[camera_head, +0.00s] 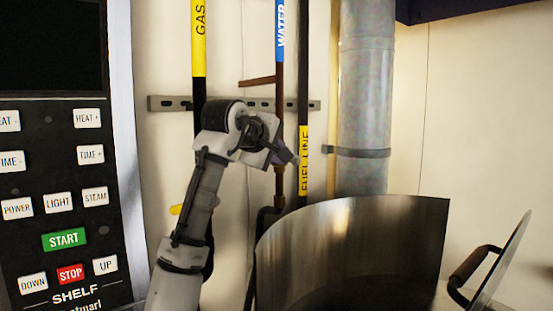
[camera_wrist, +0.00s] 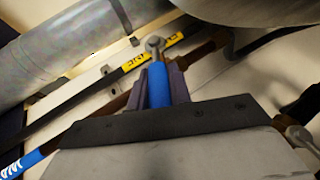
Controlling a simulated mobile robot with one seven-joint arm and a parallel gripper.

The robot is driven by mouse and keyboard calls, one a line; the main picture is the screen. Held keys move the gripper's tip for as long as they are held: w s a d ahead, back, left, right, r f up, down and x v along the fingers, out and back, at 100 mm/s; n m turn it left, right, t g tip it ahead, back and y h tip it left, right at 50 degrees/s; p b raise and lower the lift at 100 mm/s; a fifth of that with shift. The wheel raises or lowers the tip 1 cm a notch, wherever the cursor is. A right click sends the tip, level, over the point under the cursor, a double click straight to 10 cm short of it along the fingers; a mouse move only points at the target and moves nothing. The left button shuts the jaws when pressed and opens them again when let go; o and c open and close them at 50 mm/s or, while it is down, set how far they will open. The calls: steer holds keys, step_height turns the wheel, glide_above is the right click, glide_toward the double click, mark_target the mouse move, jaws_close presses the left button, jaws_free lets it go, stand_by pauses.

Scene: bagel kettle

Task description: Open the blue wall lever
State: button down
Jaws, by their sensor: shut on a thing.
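The blue wall lever (camera_wrist: 157,88) shows in the wrist view as a short blue handle with a grey round end. My gripper (camera_wrist: 158,78) has its two dark fingers on either side of the handle and is shut on it. In the head view my gripper (camera_head: 285,152) is in front of the brown pipe under the blue WATER label (camera_head: 280,30). The lever is hidden behind my gripper and wrist there, so I cannot tell its angle.
A yellow-banded FUEL LINE pipe (camera_head: 304,160) runs just right of my gripper. A large metal kettle (camera_head: 350,240) with a raised lid (camera_head: 500,262) is below right. A control panel (camera_head: 60,190) fills the left.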

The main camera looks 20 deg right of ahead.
steer(key=g+y, duration=0.1)
steer(key=d+r+m+y, duration=0.1)
steer(key=shift+w+r+g+y, duration=0.1)
steer(key=shift+r+g+y, duration=0.15)
steer(key=shift+g+y, duration=0.15)
steer(key=shift+w+d+r+m+g+y, duration=0.2)
steer(key=shift+d+g+y, duration=0.1)
steer(key=shift+y, duration=0.3)
steer(key=shift+w+d+r+m+g+y, duration=0.15)
steer(key=shift+g+y, duration=0.15)
steer(key=shift+y, duration=0.3)
steer(key=shift+y, duration=0.3)
steer(key=c, duration=1.3)
jaws_free()
steer(key=shift+d, duration=0.1)
steer(key=shift+r, duration=0.1)
